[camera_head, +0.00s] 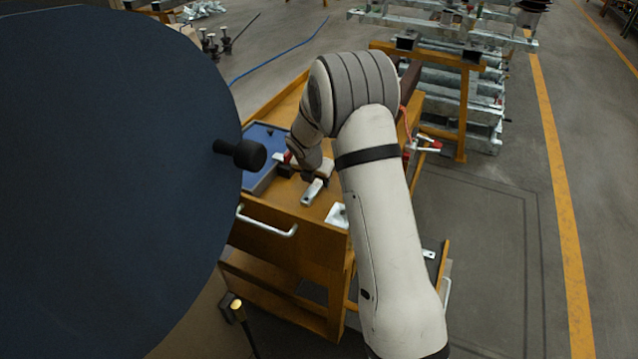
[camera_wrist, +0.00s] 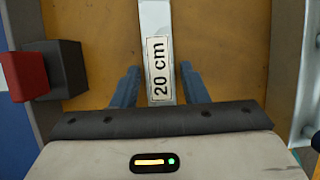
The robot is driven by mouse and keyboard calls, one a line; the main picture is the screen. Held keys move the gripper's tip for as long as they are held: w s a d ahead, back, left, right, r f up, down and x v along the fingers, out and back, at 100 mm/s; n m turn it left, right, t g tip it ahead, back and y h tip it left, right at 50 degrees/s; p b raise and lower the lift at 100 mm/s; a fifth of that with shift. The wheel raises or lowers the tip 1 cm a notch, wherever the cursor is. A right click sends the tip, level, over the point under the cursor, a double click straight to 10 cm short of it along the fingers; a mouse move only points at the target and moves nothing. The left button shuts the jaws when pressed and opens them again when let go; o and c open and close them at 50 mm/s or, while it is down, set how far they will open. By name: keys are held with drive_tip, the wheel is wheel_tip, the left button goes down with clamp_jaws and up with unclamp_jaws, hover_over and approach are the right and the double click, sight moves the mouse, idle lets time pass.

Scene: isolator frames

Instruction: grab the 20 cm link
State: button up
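The 20 cm link (camera_wrist: 158,30) is a flat silver metal bar with a white "20 cm" label, lying on an orange-brown wooden surface (camera_wrist: 105,30) in the wrist view. My gripper (camera_wrist: 160,82) is open, with one blue finger on each side of the link and narrow gaps between. I cannot tell how far the fingers reach down beside it. The link's near end is hidden behind my gripper body. In the head view a silver bar (camera_head: 313,192), apparently this link, lies on the orange cart (camera_head: 290,215) under my wrist; my fingertips are hard to make out there.
A red and black block (camera_wrist: 55,70) stands left of my gripper in the wrist view. A metal piece (camera_wrist: 310,80) lies at the right edge. In the head view a blue tray (camera_head: 262,133) and a white-silver piece (camera_head: 337,214) are on the cart, which has a front handle (camera_head: 268,226).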

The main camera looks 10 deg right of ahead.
clamp_jaws()
drive_tip(key=shift+r, duration=0.1)
idle(0.4)
